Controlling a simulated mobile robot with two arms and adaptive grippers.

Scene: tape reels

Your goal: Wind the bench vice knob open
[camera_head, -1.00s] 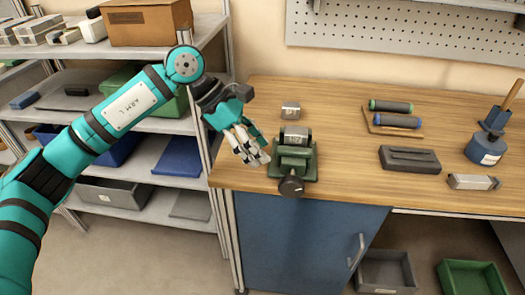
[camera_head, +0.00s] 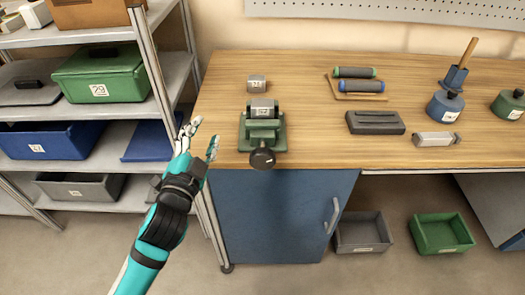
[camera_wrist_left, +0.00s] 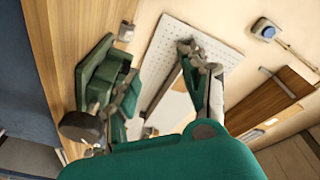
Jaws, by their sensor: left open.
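The green bench vice (camera_head: 262,128) stands near the front left edge of the wooden bench, with a grey numbered block (camera_head: 264,109) at its top. Its dark round knob (camera_head: 262,158) faces forward, over the bench's front edge. My left gripper (camera_head: 204,141) is open and empty, to the left of the vice and apart from the knob. In the left wrist view the knob (camera_wrist_left: 80,126) and green vice (camera_wrist_left: 104,75) are at the left, beside my open fingers (camera_wrist_left: 165,90). My right gripper is not in view.
A loose grey block (camera_head: 257,83) lies behind the vice. Green and blue rollers (camera_head: 362,86), a dark grey block (camera_head: 375,122) and a light metal block (camera_head: 435,139) are further right. A shelf rack (camera_head: 155,75) with bins stands left. A blue cabinet (camera_head: 275,215) is below.

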